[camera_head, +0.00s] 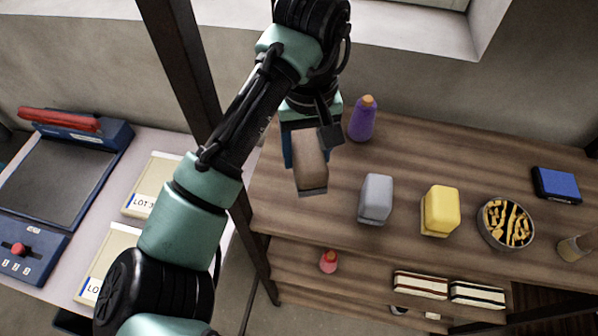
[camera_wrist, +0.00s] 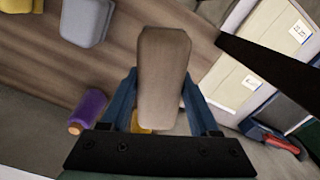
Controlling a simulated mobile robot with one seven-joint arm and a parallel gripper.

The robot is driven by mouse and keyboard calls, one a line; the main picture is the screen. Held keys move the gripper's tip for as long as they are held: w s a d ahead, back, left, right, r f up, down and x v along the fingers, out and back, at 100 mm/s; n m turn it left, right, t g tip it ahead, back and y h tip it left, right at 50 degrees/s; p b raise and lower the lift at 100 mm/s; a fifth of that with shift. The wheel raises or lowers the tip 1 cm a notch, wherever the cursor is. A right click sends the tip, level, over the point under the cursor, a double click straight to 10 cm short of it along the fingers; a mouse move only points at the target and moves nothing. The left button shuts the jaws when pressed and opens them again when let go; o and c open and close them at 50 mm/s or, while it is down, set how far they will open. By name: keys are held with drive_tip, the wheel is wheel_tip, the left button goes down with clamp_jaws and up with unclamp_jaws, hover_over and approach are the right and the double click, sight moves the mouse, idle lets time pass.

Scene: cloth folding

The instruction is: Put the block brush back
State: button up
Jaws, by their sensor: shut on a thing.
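The block brush (camera_head: 310,162) has a tan, wood-like block body. My gripper (camera_head: 304,148) is shut on it and holds it at the left end of the wooden shelf top. In the wrist view the brush (camera_wrist: 163,75) stands out between the two blue fingers of my gripper (camera_wrist: 160,105). Its bristles are hard to make out. Whether the brush touches the shelf top is not clear.
The wooden shelf (camera_head: 300,215) carries a purple bottle (camera_head: 362,120), a grey block (camera_head: 375,199), a yellow block (camera_head: 440,210), a round tin (camera_head: 506,223) and a blue box (camera_head: 556,184). A dark post (camera_head: 183,60) stands left. A table with LOT boxes (camera_head: 152,187) lies beyond.

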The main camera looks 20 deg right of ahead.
sight(308, 149)
drive_tip(key=f, duration=0.3)
drive_tip(key=shift+s+f+b, duration=0.2)
drive_tip(key=shift+f+b, duration=0.2)
drive_tip(key=shift+s+f, duration=0.1)
drive_tip(key=shift+f, duration=0.55)
drive_tip(key=shift+f+p, duration=0.45)
drive_tip(key=shift+f, duration=1.45)
drive_tip(key=shift+f, duration=0.15)
drive_tip(key=o, duration=1.3)
wheel_tip(308, 149, up, 12)
drive_tip(key=shift+r, duration=0.2)
